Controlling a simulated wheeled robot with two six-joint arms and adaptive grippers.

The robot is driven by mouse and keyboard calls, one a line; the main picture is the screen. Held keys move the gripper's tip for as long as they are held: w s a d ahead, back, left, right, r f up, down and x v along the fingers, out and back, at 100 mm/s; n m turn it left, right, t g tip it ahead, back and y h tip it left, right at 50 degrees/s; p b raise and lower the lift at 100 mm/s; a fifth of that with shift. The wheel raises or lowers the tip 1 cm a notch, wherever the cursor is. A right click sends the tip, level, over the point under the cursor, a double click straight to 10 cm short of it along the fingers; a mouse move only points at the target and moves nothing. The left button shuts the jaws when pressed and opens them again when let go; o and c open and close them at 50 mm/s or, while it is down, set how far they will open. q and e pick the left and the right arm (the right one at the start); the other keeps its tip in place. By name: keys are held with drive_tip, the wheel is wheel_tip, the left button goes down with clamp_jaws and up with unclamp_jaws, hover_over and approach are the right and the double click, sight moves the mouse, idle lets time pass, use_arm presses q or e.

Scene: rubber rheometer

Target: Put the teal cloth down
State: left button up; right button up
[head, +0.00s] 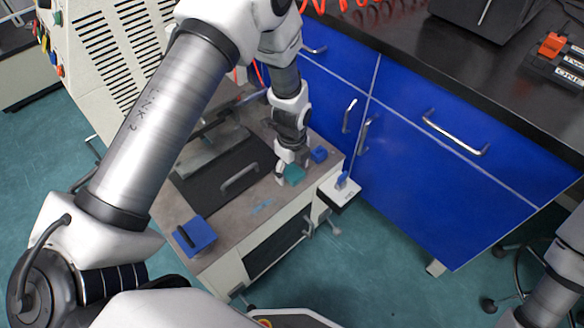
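The teal cloth (293,175) is a small folded piece in the head view, at the right part of the grey-brown bench top of the machine. My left gripper (286,168) points down right at the cloth, with one finger on its left side. The other finger is partly hidden behind the cloth. The picture is too small to tell whether the fingers press on the cloth, or whether it rests on the surface. My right arm shows only at the lower right edge, and its gripper is out of view.
A blue block (318,154) sits close to the right of the gripper. A blue piece with a black handle (194,235) lies at the bench's front left. A dark plate with a handle (240,180) is left of the cloth. Blue cabinets (430,150) stand at the right.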

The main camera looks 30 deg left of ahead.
sight(292, 171)
use_arm(q)
wheel_tip(292, 171, up, 12)
drive_tip(key=p, duration=0.3)
drive_tip(key=shift+r+p, duration=0.2)
drive_tip(key=shift+p, duration=0.15)
